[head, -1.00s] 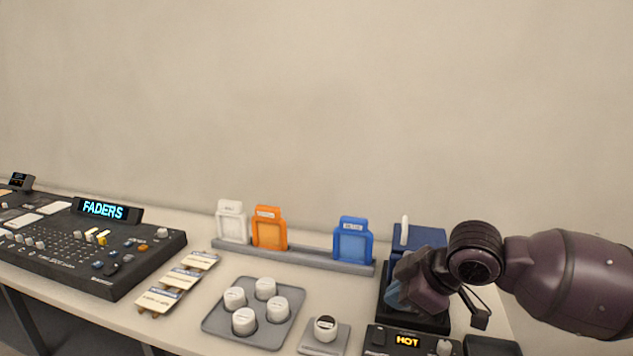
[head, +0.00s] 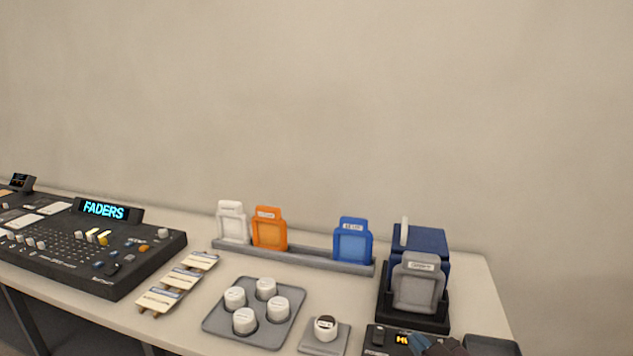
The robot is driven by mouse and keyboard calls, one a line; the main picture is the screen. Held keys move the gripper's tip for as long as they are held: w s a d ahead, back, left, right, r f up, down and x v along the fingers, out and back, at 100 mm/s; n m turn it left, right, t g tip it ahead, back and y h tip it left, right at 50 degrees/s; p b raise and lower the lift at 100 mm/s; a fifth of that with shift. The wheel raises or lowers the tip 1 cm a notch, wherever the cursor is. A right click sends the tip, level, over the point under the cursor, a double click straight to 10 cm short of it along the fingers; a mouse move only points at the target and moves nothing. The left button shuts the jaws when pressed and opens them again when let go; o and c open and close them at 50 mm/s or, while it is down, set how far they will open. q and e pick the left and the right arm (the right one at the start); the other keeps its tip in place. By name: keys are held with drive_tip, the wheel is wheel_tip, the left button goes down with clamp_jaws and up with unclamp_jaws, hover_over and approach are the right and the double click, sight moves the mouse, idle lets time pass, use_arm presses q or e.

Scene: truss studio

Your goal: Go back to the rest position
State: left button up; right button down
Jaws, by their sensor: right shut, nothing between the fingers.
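My right gripper (head: 422,343) shows only in part at the bottom edge of the head view, right of centre. Its blue fingers are together with nothing between them, and they cover part of the lit display on a black control box (head: 378,338). The rest of my right arm is out of the frame. My left gripper is not in view.
A grey frame (head: 417,288) stands against a blue device (head: 428,238) behind the control box. White, orange and blue frames stand in a grey rail (head: 310,259). A tray (head: 215,325) of white knobs and a fader console (head: 60,262) are leftward.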

drive_tip(key=s+d+f+m+g+h, duration=0.2)
drive_tip(key=s+d+f+m+h, duration=0.1)
drive_tip(key=s+f, duration=0.7)
drive_tip(key=s+d+f+m+g+h, duration=0.1)
drive_tip(key=s+d+f+m+h, duration=0.2)
drive_tip(key=s+d+f, duration=0.3)
drive_tip(key=s+f, duration=0.4)
drive_tip(key=s, duration=0.2)
drive_tip(key=shift+m+g, duration=0.3)
drive_tip(key=shift+g, duration=0.1)
